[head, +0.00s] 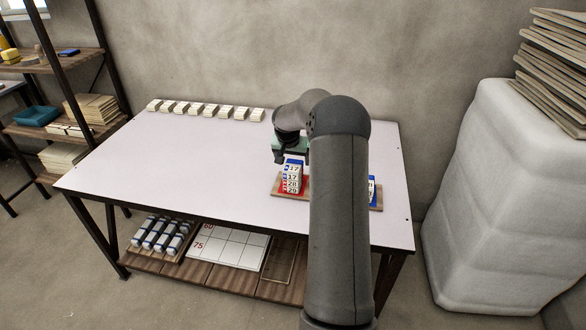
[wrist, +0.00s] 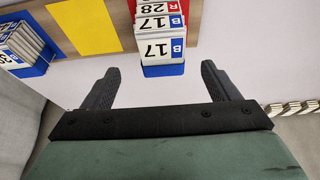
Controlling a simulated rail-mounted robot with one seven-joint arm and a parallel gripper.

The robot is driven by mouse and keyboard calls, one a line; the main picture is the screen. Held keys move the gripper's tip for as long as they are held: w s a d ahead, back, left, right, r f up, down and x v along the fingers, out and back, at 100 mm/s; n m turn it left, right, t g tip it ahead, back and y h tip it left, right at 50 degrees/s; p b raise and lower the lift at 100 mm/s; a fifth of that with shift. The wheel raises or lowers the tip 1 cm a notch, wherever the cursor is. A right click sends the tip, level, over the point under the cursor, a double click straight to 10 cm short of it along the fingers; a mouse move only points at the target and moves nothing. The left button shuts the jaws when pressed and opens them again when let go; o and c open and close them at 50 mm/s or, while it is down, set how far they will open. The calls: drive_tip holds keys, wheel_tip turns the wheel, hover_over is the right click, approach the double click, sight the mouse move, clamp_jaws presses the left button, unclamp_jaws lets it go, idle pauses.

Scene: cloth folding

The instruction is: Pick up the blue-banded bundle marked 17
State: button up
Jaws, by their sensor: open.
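A stack of white bundles with number faces (head: 291,181) stands on a wooden tray (head: 375,206). The top face reads 17 with a blue mark; another 17 is below it. In the wrist view, the end bundle marked 17 B (wrist: 160,48) has a blue side (wrist: 163,71) facing my gripper, with a second 17 B and a red-marked 28 (wrist: 160,8) beyond it. My gripper (wrist: 160,69) is open, with one finger to each side of the stack's near end and nothing visible between them. In the head view my gripper (head: 292,155) is just behind and above the stack.
A second blue-sided stack (wrist: 25,47) stands on the tray, partly hidden by my arm in the head view. A yellow patch (wrist: 82,25) lies between the stacks. Several small white blocks (head: 205,110) line the table's back edge. The white tabletop (head: 170,165) is clear to the left.

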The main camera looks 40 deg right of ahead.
sight(293, 166)
drive_tip(key=shift+p+x, duration=0.65)
drive_tip(key=shift+x, duration=2.05)
drive_tip(key=shift+a, duration=0.1)
drive_tip(key=c, duration=1.1)
